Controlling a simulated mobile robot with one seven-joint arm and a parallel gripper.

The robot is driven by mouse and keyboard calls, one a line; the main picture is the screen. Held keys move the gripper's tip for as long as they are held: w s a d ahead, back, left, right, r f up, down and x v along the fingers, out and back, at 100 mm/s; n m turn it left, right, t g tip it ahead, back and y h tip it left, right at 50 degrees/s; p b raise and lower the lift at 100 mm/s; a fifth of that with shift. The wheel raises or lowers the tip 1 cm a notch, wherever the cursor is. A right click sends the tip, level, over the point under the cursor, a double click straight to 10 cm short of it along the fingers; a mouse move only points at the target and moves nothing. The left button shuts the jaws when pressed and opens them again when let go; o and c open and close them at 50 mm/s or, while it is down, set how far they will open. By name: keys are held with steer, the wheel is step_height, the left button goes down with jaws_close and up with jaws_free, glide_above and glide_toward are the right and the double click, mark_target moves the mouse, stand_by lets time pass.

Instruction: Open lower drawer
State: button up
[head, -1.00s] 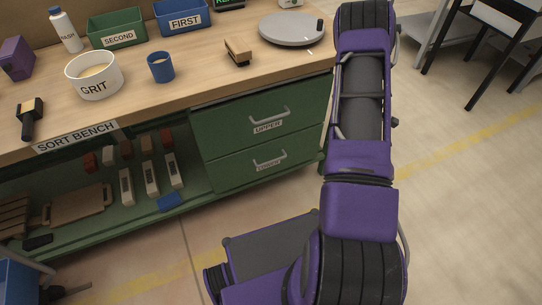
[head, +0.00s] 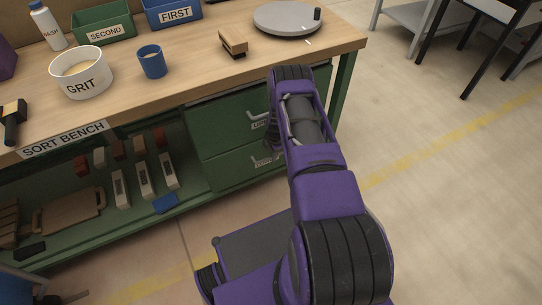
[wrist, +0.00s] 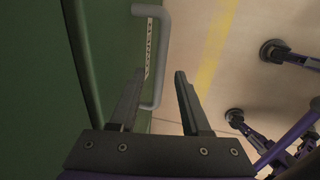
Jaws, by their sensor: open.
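The lower drawer (head: 225,170) is a green front at the bench's right end, shut, below the upper drawer (head: 215,122). My arm covers the right part of both fronts in the head view, and my gripper's fingers are hidden there. In the wrist view my gripper (wrist: 160,75) is open. A grey bar handle (wrist: 162,60) on a green front passes between its two fingertips, seemingly not gripped. A white label (wrist: 149,48) beside the handle is too oblique to read, so I cannot tell from it which drawer this is.
The bench top (head: 200,80) holds a GRIT bowl (head: 82,85), a blue cup (head: 152,62), a brush (head: 233,42) and a grey turntable (head: 285,18). Bricks lie on the open shelf left of the drawers.

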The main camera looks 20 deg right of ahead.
steer(key=shift+w+f, duration=0.15)
steer(key=shift+f, duration=0.6)
jaws_close()
stand_by(0.9)
